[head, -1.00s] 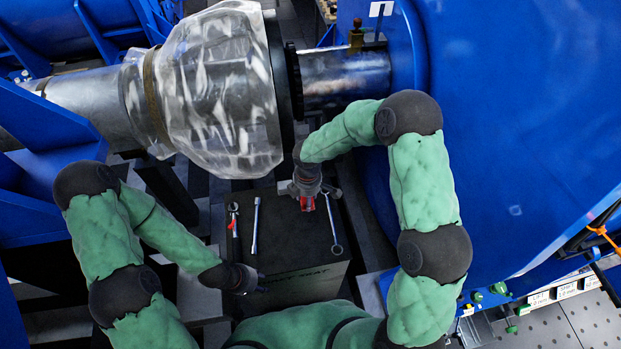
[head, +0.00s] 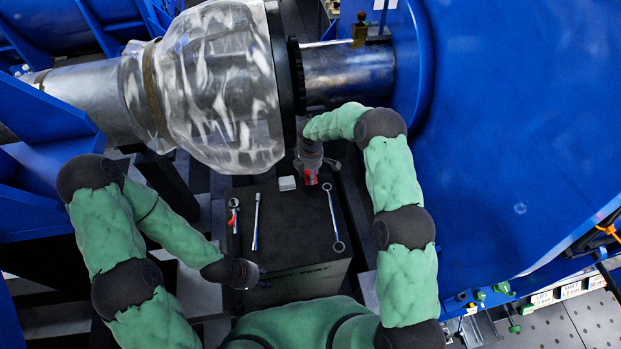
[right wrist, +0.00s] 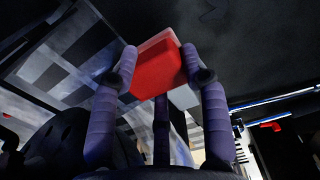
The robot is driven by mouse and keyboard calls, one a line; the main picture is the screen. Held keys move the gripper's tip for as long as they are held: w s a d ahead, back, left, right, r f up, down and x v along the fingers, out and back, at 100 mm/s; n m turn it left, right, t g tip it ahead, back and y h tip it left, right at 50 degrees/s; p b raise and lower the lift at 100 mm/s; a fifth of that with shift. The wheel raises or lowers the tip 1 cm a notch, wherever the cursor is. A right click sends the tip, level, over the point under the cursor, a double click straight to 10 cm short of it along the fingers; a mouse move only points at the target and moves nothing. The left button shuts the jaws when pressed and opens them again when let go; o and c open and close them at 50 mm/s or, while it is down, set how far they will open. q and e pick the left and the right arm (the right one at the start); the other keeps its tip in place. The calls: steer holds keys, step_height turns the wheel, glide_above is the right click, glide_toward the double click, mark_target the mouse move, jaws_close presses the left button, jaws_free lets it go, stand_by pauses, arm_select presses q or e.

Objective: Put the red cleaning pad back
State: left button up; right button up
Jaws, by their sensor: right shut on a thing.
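The red cleaning pad (right wrist: 158,72) is between the fingers of my right gripper (right wrist: 160,75) in the right wrist view, with a paler strip along its upper edge. In the head view my right gripper (head: 310,180) is shut on the pad at the far right corner of the black mat-topped box (head: 290,225). Only a small red part of the pad (head: 311,176) shows there. Whether it touches the box top I cannot tell. My left gripper (head: 248,275) is at the near left edge of the box; its fingers are too small and dark to read.
A small pale grey block (head: 287,183) lies on the box's far edge, left of my right gripper. A red-marked tool (head: 233,215), a thin metal tool (head: 256,222) and a wrench (head: 334,220) lie on the box. A clear-covered shaft (head: 220,90) and large blue housing (head: 500,130) stand close beyond.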

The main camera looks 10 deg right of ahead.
steer(key=shift+w+d+f, duration=0.1)
steer(key=shift+w+f, duration=0.3)
steer(key=shift+f, duration=0.15)
steer(key=shift+f+b, duration=0.35)
steer(key=shift+f, duration=1.15)
steer(key=shift+f, duration=0.1)
steer(key=o, duration=1.1)
